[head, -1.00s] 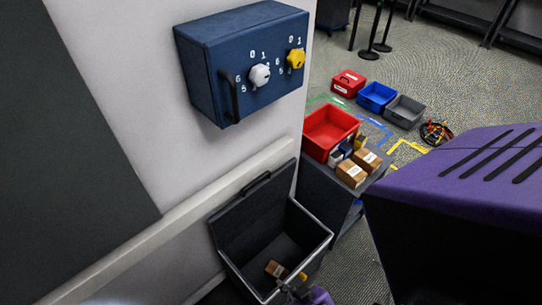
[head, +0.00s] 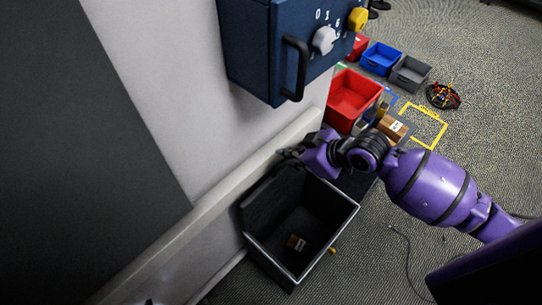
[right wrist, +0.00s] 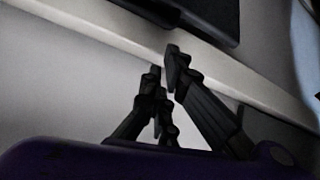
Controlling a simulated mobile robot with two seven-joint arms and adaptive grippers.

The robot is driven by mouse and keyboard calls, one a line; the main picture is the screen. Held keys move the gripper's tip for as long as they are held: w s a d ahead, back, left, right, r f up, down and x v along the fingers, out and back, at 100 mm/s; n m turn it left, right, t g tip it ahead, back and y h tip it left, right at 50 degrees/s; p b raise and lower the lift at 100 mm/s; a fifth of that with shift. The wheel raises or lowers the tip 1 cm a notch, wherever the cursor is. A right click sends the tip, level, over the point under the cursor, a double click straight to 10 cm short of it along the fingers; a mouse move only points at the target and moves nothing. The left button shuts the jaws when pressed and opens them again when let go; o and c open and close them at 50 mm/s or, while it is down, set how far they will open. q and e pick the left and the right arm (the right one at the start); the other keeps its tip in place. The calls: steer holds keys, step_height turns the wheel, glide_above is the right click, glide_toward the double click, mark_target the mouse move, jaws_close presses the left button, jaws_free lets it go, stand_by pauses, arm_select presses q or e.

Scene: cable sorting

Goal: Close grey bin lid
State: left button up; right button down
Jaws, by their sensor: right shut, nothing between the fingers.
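The grey bin (head: 346,219) stands open on the floor against the wall. Its dark lid (head: 262,207) is raised at the back, tilted up toward the wall rail. My left gripper is not in view.
A blue wall box (head: 250,50) with a black handle and knobs hangs above the bin. Red (head: 352,100), blue (head: 381,58) and grey (head: 410,72) open bins stand behind, near a coiled cable bundle (head: 443,95). The floor right of the bin is mostly clear, with a thin cable.

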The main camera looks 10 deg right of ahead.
steer(key=x, duration=0.8)
steer(key=shift+w, duration=0.2)
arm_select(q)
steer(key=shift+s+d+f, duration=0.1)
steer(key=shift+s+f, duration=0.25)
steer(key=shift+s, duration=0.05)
arm_select(e)
steer(key=shift+w+a+f, duration=0.3)
steer(key=shift+w+f, duration=0.1)
steer(key=shift+f, duration=0.1)
